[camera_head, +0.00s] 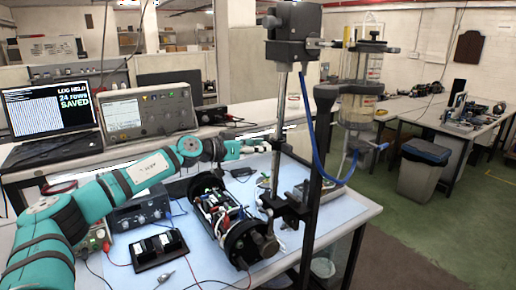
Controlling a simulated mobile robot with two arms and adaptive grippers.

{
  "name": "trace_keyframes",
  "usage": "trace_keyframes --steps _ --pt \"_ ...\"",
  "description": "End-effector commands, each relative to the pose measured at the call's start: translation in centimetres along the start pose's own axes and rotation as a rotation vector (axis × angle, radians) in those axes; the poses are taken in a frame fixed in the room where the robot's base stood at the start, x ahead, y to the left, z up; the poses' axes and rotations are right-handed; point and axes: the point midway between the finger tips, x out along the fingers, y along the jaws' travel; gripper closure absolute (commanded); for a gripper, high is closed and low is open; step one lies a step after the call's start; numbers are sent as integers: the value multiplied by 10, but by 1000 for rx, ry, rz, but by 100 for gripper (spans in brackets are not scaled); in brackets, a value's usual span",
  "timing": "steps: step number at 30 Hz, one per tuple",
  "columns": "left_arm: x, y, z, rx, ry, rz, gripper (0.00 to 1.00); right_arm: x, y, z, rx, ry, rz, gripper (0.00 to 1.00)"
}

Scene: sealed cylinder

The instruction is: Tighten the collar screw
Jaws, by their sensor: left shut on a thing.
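My left gripper (272,144) is at the end of the teal arm that comes in from the left. It is at the slim metal post (282,105) of the black stand, and it is shut on a small part there. Its fingers are small and partly hidden, so I cannot make out that part clearly. I cannot pick out the collar screw for certain. A clear upright cylinder (374,65) with dark end fittings is held on the black stand (316,150), to the right of the gripper. My right gripper is not in view.
An open cylindrical electronics frame (232,220) with black end rings lies on the blue-matted table (190,270). A black tray (160,252) and a power supply (140,210) are left of it. A blue hose (320,165) loops below the clear cylinder. A laptop (50,110) stands behind.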

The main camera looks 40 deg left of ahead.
Motion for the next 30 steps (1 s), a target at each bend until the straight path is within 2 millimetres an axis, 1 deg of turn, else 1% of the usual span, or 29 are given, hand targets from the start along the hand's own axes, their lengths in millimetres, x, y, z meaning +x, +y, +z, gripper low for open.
trace_keyframes --steps 11,12,17,26,29,30 --pt "1 1 -2 -5 4 2 100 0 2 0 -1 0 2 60" --pt "1 1 -2 -5 4 2 72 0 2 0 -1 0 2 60" --pt "1 1 -1 -5 3 1 51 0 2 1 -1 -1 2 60" --pt "-2 0 0 -4 1 0 51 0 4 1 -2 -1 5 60" --pt "-10 -1 0 -4 0 -2 51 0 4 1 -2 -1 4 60" --pt "-16 -1 1 -4 -1 -2 51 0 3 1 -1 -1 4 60"
